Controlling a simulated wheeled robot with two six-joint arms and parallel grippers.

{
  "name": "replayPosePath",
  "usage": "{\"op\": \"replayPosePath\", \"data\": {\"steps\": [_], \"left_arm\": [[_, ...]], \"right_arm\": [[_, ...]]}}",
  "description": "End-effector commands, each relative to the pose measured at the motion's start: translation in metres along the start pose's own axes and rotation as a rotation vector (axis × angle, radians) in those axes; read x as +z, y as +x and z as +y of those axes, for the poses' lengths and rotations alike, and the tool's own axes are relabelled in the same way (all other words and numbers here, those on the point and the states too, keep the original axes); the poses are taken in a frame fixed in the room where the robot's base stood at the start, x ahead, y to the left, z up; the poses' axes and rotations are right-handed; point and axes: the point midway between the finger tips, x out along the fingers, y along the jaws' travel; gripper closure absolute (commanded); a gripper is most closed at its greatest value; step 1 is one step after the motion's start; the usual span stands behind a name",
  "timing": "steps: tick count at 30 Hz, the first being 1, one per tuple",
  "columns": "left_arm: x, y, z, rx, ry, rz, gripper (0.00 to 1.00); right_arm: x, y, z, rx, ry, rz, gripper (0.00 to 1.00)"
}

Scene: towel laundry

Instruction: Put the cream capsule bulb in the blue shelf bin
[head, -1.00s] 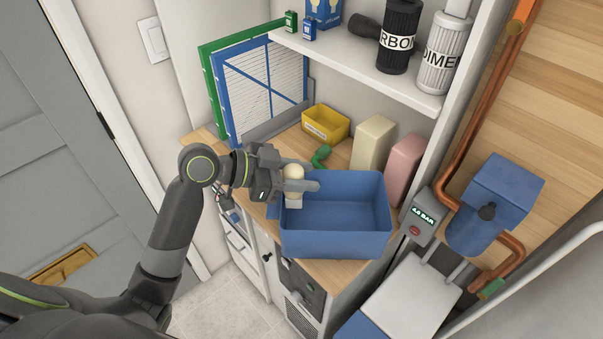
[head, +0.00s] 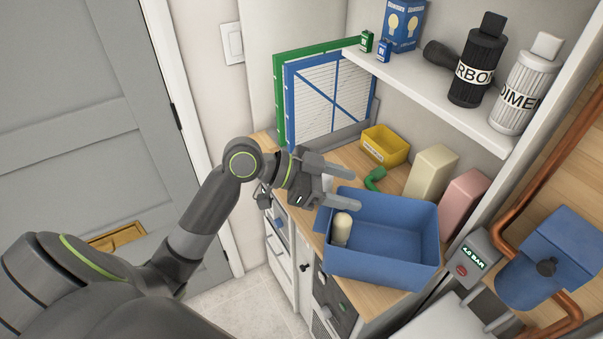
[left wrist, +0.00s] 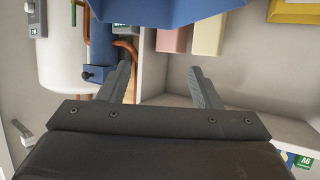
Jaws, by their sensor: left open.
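The cream capsule bulb (head: 342,228) stands inside the blue shelf bin (head: 393,259), near the bin's left wall. The bin sits on the wooden counter. My left gripper (head: 350,187) is open and empty, just above and behind the bin's left edge, with its fingers apart and clear of the bulb. In the left wrist view the open fingers (left wrist: 162,80) hold nothing, and part of the blue bin shows at the top edge. My right gripper is not in view.
A yellow bin (head: 385,146), a green elbow fitting (head: 375,179), a cream box (head: 430,172) and a pink box (head: 463,200) stand behind the bin. A white shelf (head: 440,100) with dark and white filter cartridges overhangs the back. Blue and green framed filters lean at the left.

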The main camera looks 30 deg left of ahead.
Motion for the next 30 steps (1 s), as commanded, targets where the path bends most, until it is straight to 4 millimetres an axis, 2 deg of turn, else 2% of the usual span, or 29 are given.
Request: {"op": "replayPosePath", "data": {"steps": [18, 30], "left_arm": [[0.002, -0.062, 0.000, -0.001, 0.002, -0.005, 0.42], [0.001, -0.089, 0.000, 0.000, 0.001, -0.003, 0.42]], "right_arm": [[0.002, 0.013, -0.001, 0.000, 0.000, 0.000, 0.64], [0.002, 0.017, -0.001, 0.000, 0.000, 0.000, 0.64]]}}
